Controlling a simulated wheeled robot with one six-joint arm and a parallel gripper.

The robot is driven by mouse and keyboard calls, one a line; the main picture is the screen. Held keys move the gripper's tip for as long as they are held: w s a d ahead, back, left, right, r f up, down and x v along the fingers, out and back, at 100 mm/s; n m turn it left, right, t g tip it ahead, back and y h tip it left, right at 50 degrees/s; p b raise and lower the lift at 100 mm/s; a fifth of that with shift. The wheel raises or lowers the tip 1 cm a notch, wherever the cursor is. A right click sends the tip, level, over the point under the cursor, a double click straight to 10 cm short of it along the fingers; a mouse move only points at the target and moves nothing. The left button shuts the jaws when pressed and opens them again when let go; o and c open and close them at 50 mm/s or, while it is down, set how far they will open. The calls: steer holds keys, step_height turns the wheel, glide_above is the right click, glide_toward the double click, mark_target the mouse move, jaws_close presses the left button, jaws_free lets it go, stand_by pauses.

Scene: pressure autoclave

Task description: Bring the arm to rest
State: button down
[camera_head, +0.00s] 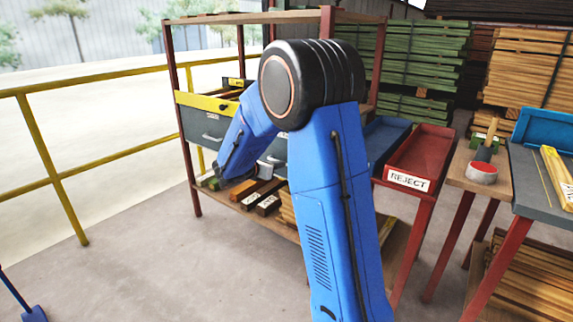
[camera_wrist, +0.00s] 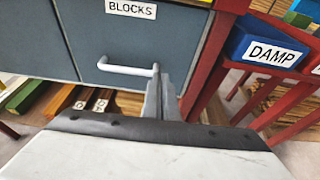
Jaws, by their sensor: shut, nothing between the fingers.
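My gripper (camera_wrist: 159,95) shows in the wrist view with its grey fingers together and nothing between them. Its tips appear beside the right end of the pale handle (camera_wrist: 125,68) of a grey drawer (camera_wrist: 90,40) labelled BLOCKS. I cannot tell whether they touch it. The drawer looks closed. In the head view my blue arm (camera_head: 335,210) is bent, with its black elbow high and its forearm reaching down and left toward the shelf unit. The fingers cannot be made out clearly there.
The shelf unit (camera_head: 180,95) with red posts stands close behind my arm. A red REJECT tray (camera_head: 425,150) and a blue DAMP bin (camera_wrist: 246,38) are to the right. Wood pieces (camera_wrist: 62,100) lie below the drawers. A yellow railing (camera_head: 60,190) runs at left; floor before it is clear.

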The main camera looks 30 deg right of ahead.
steer(key=shift+v, duration=2.6)
steer(key=s+a+r+m+g+y, duration=0.1)
steer(key=s+m+g+y, duration=0.3)
steer(key=s, duration=0.7)
steer(key=s+a+r+m+t+y, duration=0.1)
steer(key=s+a+m, duration=0.1)
steer(key=s+m, duration=0.7)
steer(key=s+a+f+m+t+y, duration=0.1)
steer(key=s+a+m+y, duration=0.3)
steer(key=s+a, duration=0.3)
steer(key=s+a+f+m+t+y, duration=0.1)
steer(key=s+a+m+y, duration=0.3)
steer(key=s, duration=0.9)
steer(key=shift+s+a+m+t+y, duration=0.25)
steer(key=shift+a+m+t+y, duration=0.2)
steer(key=shift+a, duration=1.4)
steer(key=shift+f, duration=0.15)
